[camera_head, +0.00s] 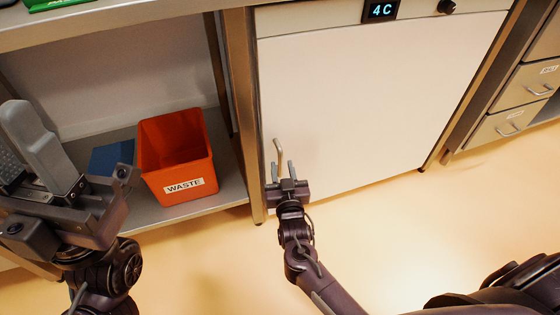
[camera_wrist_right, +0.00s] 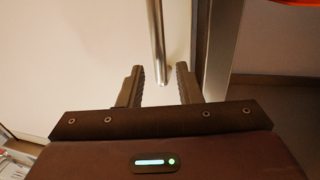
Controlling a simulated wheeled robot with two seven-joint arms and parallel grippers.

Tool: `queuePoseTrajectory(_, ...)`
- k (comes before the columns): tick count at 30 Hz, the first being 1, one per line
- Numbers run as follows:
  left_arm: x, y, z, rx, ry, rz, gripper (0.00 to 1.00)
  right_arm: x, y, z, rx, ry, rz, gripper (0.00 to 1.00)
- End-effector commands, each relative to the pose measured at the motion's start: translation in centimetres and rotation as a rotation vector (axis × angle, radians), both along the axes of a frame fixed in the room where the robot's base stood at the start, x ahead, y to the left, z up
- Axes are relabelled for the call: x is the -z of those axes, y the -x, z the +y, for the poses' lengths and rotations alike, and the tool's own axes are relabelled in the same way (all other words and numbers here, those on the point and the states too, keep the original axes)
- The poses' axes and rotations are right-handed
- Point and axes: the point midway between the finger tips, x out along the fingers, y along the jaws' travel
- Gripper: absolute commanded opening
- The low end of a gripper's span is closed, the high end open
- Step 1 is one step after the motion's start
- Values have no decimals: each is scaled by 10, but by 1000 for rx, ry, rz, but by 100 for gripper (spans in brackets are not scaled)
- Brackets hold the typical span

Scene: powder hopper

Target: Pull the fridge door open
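The fridge door (camera_head: 375,105) is a large white panel under a bench, with a display reading "4C" above it. It looks shut. Its metal bar handle (camera_head: 278,150) stands upright near the left edge. My right gripper (camera_head: 280,172) is open at the handle's lower end. In the right wrist view, the handle (camera_wrist_right: 158,45) ends ahead of and between the two open fingers (camera_wrist_right: 158,85), with no finger visibly touching it. My left gripper (camera_head: 40,140) is at the left of the head view, away from the door; its fingers show large and close, and their gap is unclear.
An orange bin marked WASTE (camera_head: 178,160) stands on a low shelf left of the fridge, beside a blue object (camera_head: 110,157). Drawers (camera_head: 515,105) are at the right. The floor (camera_head: 400,225) before the door is clear.

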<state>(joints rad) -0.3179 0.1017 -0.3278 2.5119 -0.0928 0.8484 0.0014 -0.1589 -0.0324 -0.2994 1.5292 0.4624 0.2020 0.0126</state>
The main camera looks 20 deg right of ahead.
Motion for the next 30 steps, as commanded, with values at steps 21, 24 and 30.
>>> queuePoseTrajectory(21, 7, 0, -1, -1, -3, -22, 36, 1, -41, -7, -1, 1, 2, 20)
queuePoseTrajectory(24, 7, 0, -1, -1, -3, -22, 36, 1, -41, -7, -1, 1, 2, 7)
queuePoseTrajectory(30, 7, 0, -1, -2, -2, -22, 36, 1, -41, -7, 0, 1, 2, 0)
